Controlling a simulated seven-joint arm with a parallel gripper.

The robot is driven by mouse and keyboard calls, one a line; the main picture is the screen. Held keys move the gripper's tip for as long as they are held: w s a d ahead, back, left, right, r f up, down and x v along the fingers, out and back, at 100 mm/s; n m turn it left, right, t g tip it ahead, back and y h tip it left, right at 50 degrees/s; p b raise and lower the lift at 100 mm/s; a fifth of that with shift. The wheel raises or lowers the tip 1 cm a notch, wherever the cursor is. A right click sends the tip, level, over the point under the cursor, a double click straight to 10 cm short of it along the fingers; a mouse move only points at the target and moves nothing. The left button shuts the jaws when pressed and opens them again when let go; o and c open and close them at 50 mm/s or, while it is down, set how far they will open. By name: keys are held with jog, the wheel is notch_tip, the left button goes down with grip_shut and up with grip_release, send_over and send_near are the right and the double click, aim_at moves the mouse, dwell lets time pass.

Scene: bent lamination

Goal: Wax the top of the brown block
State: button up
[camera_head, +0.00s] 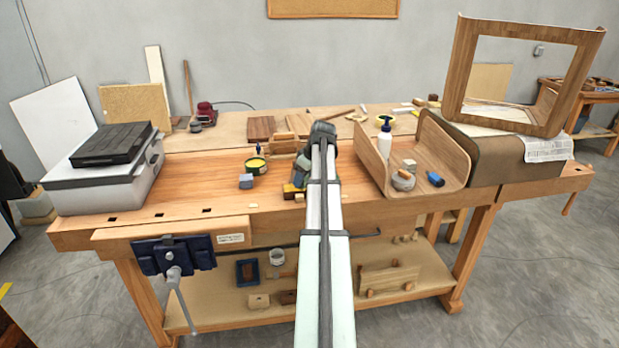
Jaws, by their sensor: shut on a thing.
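My arm reaches forward over the workbench, and my gripper (302,176) is low over the bench top, mostly hidden behind my own arm. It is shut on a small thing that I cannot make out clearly. A small brown block (299,184) with a yellow piece (290,190) beside it shows just under the gripper; whether they touch it is unclear. An open dark tin with yellow contents (256,164) stands to the left.
A grey case (105,180) stands at left. Dark brown boards (261,129) lie behind. A blue vise (175,255) is on the front edge. Left-centre bench top is clear.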

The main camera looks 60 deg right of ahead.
jog(key=shift+w+a, duration=2.7)
jog(key=shift+s+d, duration=4.15)
jog(key=shift+s, duration=0.05)
jog(key=shift+s+d+r, duration=0.1)
jog(key=shift+d+r, duration=0.05)
notch_tip(320, 180, up, 8)
